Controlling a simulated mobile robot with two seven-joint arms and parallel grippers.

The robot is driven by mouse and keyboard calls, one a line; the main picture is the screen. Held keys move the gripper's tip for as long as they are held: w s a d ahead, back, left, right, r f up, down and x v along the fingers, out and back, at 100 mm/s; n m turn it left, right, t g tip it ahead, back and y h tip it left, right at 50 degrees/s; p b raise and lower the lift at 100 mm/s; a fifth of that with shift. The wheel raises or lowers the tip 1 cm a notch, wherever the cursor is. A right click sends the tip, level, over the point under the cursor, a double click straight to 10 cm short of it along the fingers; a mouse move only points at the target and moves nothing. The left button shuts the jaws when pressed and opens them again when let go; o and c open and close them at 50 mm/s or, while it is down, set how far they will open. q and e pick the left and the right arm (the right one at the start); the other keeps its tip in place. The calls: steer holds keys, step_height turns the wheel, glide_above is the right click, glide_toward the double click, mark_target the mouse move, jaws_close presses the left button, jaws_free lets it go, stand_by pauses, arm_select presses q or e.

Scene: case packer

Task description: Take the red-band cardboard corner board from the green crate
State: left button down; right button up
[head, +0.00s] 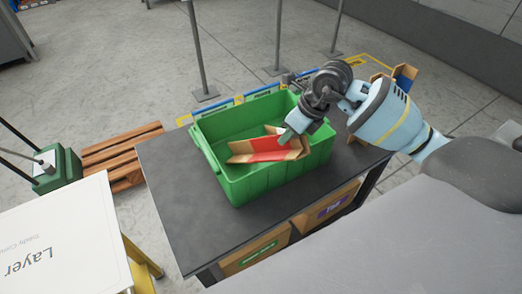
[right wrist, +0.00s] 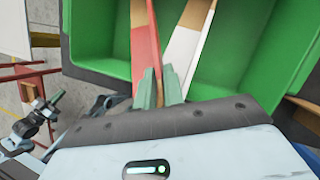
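The green crate (head: 262,183) stands on a dark table, and its wall also shows in the right wrist view (right wrist: 95,35). The red-band cardboard corner board (head: 270,155) lies tilted inside it, with bare cardboard at its ends. In the right wrist view its red face (right wrist: 144,45) runs up from the fingers, with a pale strip (right wrist: 183,50) beside it. My right gripper (head: 285,136) reaches into the crate from the right at the board. Its two greenish fingers (right wrist: 160,88) are close together at the board; whether they grip it is unclear. What looks like my left gripper (right wrist: 55,102) is small at the lower left.
Bare tabletop (head: 190,215) lies left of the crate. Cardboard boxes (head: 330,202) sit under the front edge. Another cardboard piece (head: 403,76) stands behind my right arm. A white layer board (head: 65,240) is at the lower left, a wooden pallet (head: 120,150) beyond it.

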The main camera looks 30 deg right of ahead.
jaws_close()
steer(key=shift+r, duration=0.1)
